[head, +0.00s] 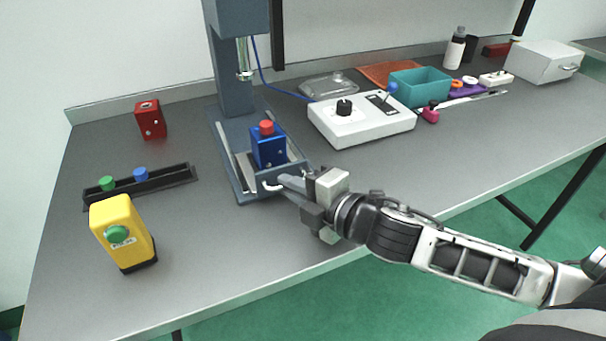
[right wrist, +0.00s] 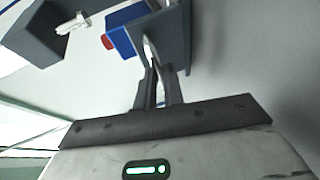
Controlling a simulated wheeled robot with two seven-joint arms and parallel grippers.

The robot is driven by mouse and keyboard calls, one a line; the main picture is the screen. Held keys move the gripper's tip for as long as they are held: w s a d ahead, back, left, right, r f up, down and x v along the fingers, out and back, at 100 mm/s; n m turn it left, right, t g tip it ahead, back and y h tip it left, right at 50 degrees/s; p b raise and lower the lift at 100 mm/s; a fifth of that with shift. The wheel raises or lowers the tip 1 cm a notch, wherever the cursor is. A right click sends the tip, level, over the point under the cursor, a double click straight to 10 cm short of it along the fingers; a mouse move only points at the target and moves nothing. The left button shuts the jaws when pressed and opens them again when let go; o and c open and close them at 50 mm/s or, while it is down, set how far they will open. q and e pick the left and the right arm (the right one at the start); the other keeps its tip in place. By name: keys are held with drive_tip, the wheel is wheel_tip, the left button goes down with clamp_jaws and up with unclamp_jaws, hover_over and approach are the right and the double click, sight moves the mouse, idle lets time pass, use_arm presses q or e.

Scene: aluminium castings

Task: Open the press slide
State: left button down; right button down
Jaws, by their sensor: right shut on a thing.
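The press (head: 233,75) stands at the back left of the table, with its column and ram above a blue-grey base. The press slide (head: 268,184) sits at the front of the base and carries a white handle (head: 271,187). A blue block (head: 268,150) with a red top stands on the slide. My right gripper (head: 284,183) reaches in from the right and is shut on the handle. In the right wrist view the fingers (right wrist: 158,88) close around the handle, beside the slide's front plate (right wrist: 174,38). My left gripper is not in view.
A yellow box with a green button (head: 118,234) stands at the front left. A black rack (head: 140,184) and red block (head: 151,120) lie left of the press. A white control box (head: 360,122) stands right of it. Table in front of the slide is clear.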

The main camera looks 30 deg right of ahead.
drive_tip(key=c, duration=1.5)
unclamp_jaws()
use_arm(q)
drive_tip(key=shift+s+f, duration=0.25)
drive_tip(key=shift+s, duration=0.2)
